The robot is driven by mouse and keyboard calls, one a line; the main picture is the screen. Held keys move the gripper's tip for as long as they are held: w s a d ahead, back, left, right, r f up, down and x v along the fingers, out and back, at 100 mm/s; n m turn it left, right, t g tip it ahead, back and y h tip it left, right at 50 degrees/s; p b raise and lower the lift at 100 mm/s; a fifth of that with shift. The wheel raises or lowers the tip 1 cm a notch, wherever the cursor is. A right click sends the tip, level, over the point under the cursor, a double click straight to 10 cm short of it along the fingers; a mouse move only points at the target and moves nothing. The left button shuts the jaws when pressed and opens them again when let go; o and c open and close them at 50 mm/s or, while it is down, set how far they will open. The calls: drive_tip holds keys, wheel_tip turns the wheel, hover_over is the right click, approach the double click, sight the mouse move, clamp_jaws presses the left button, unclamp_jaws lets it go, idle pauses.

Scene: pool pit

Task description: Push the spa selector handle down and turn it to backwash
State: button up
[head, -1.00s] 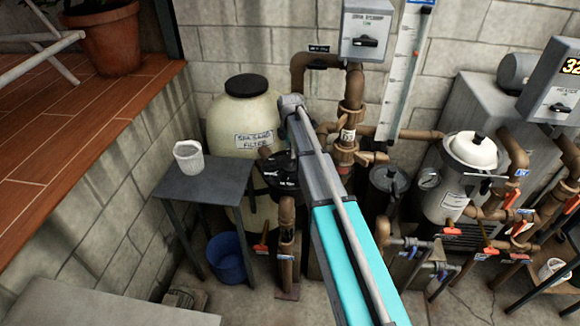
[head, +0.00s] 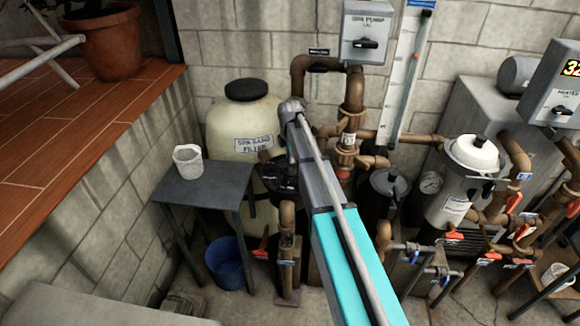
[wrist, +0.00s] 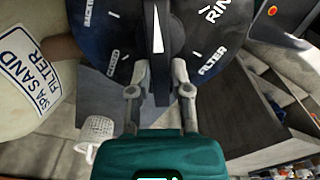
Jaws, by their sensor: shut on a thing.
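The spa selector is a black round dial (wrist: 205,38) with white labels. FILTER reads at its lower right, part of RINSE at the upper right, and smaller labels at the left are hard to read. Its dark handle (wrist: 158,75) carries a white wedge whose narrow end points up in the wrist view. My gripper (wrist: 160,68) is shut on the handle, one grey finger on each side. In the head view the dark selector (head: 274,176) sits in front of the cream spa sand filter tank (head: 228,122), and my arm hides the gripper there.
A grey side table (head: 205,187) with a white basket (head: 188,161) stands left of the selector, above a blue bucket (head: 228,264). Brown pipes (head: 353,95) rise close on the right. A white-lidded canister (head: 470,155) stands further right.

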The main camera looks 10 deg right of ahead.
clamp_jaws()
drive_tip(key=shift+f+b, duration=0.45)
idle(0.4)
drive_tip(key=n, duration=0.5)
drive_tip(key=shift+n, duration=0.4)
drive_tip(key=n, duration=0.6)
idle(0.3)
drive_tip(key=o, duration=0.9)
unclamp_jaws()
